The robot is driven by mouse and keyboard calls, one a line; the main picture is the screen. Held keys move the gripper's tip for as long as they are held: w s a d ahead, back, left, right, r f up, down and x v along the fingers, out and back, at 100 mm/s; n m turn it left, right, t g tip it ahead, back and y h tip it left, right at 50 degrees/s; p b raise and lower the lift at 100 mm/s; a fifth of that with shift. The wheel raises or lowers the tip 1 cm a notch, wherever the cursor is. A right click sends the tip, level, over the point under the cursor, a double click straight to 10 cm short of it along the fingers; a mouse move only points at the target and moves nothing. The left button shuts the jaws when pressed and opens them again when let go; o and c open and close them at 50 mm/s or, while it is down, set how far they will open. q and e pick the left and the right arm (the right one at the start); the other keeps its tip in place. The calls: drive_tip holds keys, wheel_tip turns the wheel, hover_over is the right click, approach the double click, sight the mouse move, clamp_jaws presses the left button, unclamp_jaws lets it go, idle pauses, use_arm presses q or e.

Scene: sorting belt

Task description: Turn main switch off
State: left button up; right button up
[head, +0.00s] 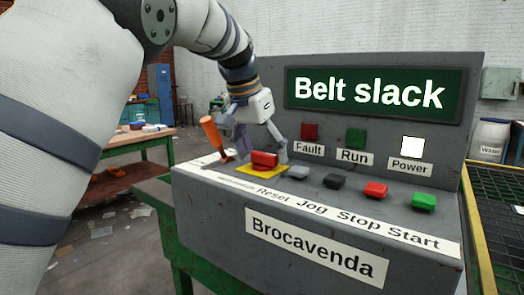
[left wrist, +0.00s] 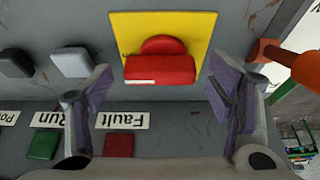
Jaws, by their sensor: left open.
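A red rotary switch (head: 264,160) sits on a yellow plate (head: 262,171) at the left end of the grey control panel. The switch also shows in the left wrist view (left wrist: 160,68), with a raised bar lying crosswise. My left gripper (head: 262,143) is open above the panel, and its fingers stand on either side of the switch. In the left wrist view the gripper (left wrist: 162,92) shows gaps between both fingers and the red switch. Nothing is held. The label under the switch is not readable. My right gripper is out of view.
An orange-handled lever (head: 210,132) stands just left of the switch. Grey, black, red and green buttons (head: 424,202) line the panel to the right. The screen (head: 372,93) reads "Belt slack". The Power lamp (head: 413,147) is lit white; the Fault and Run lamps look dark.

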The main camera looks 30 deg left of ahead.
use_arm(q)
drive_tip(key=shift+c, duration=0.2)
drive_tip(key=c, duration=1.1)
